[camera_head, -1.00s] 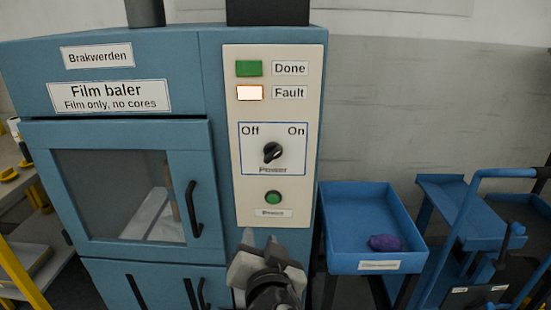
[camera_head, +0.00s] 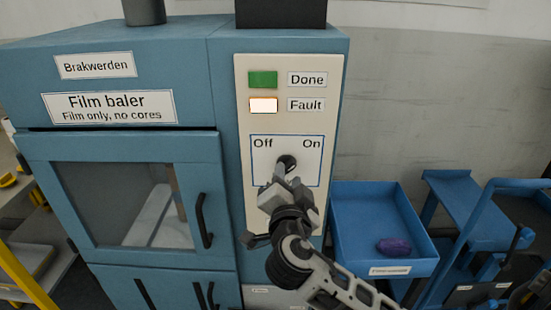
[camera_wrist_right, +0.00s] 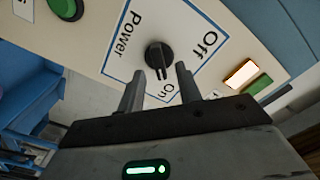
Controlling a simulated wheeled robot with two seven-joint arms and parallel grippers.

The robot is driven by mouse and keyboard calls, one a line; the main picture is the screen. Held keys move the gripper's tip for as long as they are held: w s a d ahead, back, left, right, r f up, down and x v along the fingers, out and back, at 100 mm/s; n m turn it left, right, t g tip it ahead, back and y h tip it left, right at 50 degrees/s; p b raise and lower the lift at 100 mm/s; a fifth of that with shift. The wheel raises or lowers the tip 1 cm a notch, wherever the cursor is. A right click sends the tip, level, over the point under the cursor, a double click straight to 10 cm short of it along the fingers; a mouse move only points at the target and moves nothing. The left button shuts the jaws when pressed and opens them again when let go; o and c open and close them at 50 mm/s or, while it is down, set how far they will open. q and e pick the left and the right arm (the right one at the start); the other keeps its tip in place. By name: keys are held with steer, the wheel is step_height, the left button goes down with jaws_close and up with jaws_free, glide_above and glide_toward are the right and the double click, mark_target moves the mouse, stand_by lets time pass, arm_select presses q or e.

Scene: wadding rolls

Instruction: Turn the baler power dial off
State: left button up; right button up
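The baler power dial (camera_head: 288,162) is a black knob on the cream control panel (camera_head: 293,122), between the labels Off and On. The right wrist view shows the dial (camera_wrist_right: 158,55) with its bar lying roughly toward On. My right gripper (camera_head: 281,179) is in front of the panel, just below the dial in the head view, and partly covers it. In the right wrist view, the right gripper (camera_wrist_right: 160,77) is open, its fingers apart on either side of the dial's near end, with visible gaps. Contact with the panel cannot be told. My left gripper is not in view.
The Fault lamp (camera_head: 263,105) is lit; the Done lamp (camera_head: 262,79) is green. A green button (camera_wrist_right: 66,7) sits on the panel beyond the dial. The baler door (camera_head: 125,200) is shut. A blue tray (camera_head: 350,220) with a purple lump (camera_head: 393,246) stands at right.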

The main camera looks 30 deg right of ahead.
mark_target(287, 167)
steer(key=shift+x, duration=1.15)
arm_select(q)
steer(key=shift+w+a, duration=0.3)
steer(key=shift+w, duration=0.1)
arm_select(e)
steer(key=shift+s, duration=0.1)
jaws_close()
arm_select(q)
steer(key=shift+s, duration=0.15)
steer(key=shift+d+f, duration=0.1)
